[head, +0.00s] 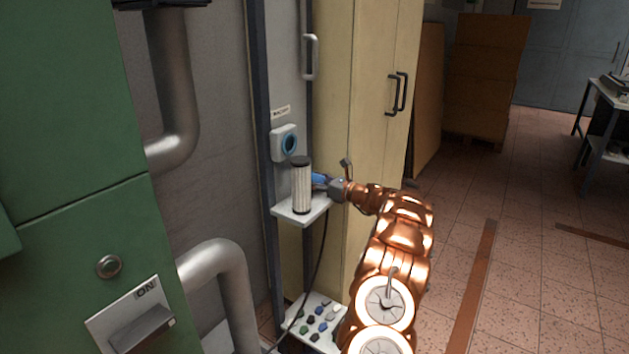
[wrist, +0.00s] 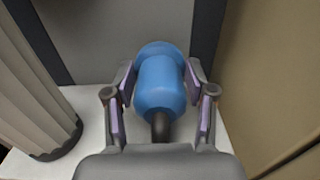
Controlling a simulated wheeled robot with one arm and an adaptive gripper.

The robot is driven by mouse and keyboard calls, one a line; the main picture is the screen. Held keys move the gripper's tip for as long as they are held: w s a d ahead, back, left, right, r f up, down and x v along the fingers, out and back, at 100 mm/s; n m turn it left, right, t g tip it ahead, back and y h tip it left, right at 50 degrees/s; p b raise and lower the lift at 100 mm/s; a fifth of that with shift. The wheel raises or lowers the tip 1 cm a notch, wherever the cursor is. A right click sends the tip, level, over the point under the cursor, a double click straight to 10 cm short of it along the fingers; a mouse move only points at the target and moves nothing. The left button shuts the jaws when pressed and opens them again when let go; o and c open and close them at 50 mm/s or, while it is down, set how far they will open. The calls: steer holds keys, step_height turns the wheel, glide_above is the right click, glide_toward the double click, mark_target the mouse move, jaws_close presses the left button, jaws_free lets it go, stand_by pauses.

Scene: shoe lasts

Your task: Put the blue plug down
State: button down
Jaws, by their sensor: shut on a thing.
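The blue plug (wrist: 160,85) is between the two fingers of my gripper (wrist: 160,100) in the wrist view. The fingers are shut on its sides, and its dark cable end points toward the palm. In the head view the blue plug (head: 319,180) shows at the tip of my gripper (head: 325,183), over the small white shelf (head: 290,212). The plug lies roughly level, just right of the filter cylinder. I cannot tell whether it touches the shelf.
A pleated filter cylinder (head: 302,187) with dark ends stands on the shelf, close left of the plug. A white socket with a blue ring (head: 289,143) is on the wall above. A dark cable (head: 321,255) hangs below the shelf. A beige cabinet (head: 372,100) stands at the right.

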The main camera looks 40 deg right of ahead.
steer(key=shift+f, duration=0.45)
steer(key=shift+c, duration=1.9)
jaws_free()
steer(key=shift+r, duration=0.1)
steer(key=shift+r, duration=0.5)
steer(key=v, duration=1.2)
